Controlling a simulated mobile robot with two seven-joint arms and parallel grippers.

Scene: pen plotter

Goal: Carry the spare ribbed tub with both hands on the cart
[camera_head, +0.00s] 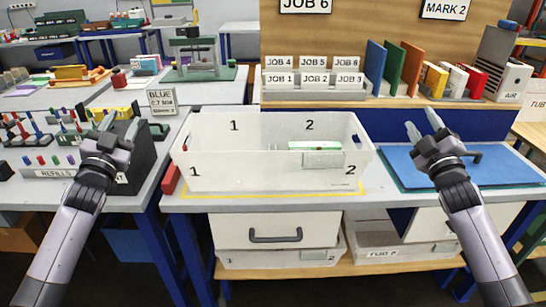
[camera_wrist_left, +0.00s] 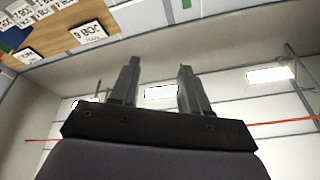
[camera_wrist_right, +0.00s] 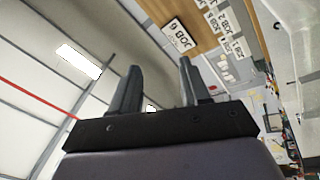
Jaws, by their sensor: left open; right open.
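A white, translucent tub (camera_head: 225,178) marked 1 and 2 stands upright on the middle bench, inside a yellow outline; a green-topped item (camera_head: 316,146) lies in its right part. Below, on a wooden shelf, are another pale tub (camera_head: 280,259) and a box labelled TUB (camera_head: 383,253). I cannot tell which one is the spare ribbed tub. My left gripper (camera_head: 120,122) is open, empty and raised left of the bench tub. My right gripper (camera_head: 422,122) is open, empty and raised right of it.
A blue mat (camera_head: 400,176) lies right of the bench tub. A wooden surface with a TUB label (camera_head: 537,103) is at the right edge; whether it is the cart is unclear. Upright folders (camera_head: 391,72) stand behind.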

